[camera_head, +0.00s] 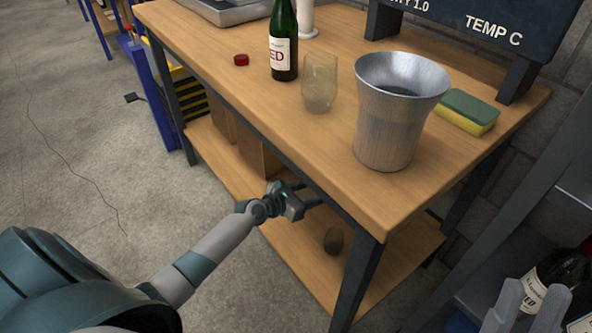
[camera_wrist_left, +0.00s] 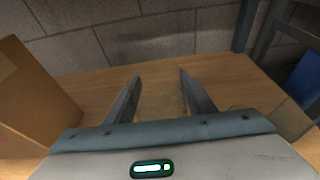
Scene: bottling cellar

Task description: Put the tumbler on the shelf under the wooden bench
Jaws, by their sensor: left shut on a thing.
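My left gripper (camera_head: 305,199) reaches under the top of the wooden bench (camera_head: 215,62), above its lower shelf (camera_head: 290,240). In the left wrist view its fingers (camera_wrist_left: 160,92) are shut on a clear, faint tumbler (camera_wrist_left: 162,108). The bench top hides this tumbler in the head view, and I cannot tell whether it touches the shelf. A second, darker glass (camera_head: 333,241) stands on the shelf to the right; it also shows in the left wrist view (camera_wrist_left: 290,118). Another clear glass (camera_head: 320,82) stands on the bench top.
The bench top holds a metal bucket (camera_head: 390,130), a sponge (camera_head: 467,112), a wine bottle (camera_head: 284,45) and a red cap (camera_head: 241,60). A cardboard box (camera_wrist_left: 35,95) stands on the shelf beside the left gripper. A bench leg (camera_head: 356,283) is near the dark glass.

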